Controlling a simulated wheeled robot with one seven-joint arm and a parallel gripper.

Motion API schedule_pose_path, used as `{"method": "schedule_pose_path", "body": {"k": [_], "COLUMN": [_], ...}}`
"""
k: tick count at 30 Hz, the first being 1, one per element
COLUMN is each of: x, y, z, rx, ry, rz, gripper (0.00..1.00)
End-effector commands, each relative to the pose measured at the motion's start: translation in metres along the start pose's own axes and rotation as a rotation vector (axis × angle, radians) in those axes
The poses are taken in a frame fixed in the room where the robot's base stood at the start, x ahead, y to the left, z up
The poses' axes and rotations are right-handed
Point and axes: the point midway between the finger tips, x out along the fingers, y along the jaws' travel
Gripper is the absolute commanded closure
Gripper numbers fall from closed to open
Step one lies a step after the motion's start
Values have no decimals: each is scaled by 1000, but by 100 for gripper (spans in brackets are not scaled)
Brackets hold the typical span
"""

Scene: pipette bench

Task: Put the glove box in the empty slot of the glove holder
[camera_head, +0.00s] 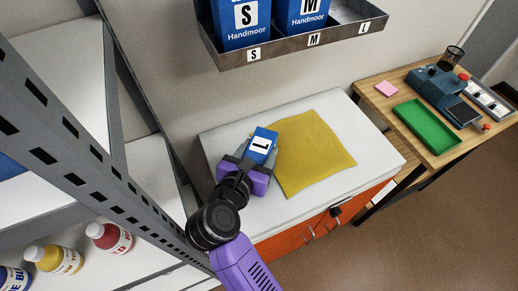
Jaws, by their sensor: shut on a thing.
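The glove box (262,141) is blue with a white label marked L. It is at the left part of the white cabinet top, beside a yellow cloth. My gripper (249,166) is shut on it from the near side; the fingers are partly hidden by the box and the wrist. I cannot tell whether the box touches the cabinet top. The glove holder (290,47) is a grey metal tray on the wall above. Blue boxes marked S (238,22) and M (301,14) stand in its S and M slots. The slot labelled L at the right looks empty.
A yellow cloth (312,152) lies on the white cabinet top (367,140). A grey perforated shelf post (75,135) rises at the left, close to my arm, with several bottles on a shelf behind it. A wooden table (384,102) with a green tray (426,127) stands at the right.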

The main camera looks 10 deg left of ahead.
Motion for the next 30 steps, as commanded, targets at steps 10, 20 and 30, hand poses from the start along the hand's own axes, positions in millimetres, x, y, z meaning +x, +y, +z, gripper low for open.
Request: {"method": "schedule_pose_path", "body": {"k": [10, 20, 30], "x": [2, 5, 4], "y": [0, -1, 0], "z": [-4, -14, -11], "rx": [-1, -4, -2], "ry": [1, 10, 4], "rz": [0, -3, -1], "gripper": [100, 34, 24]}}
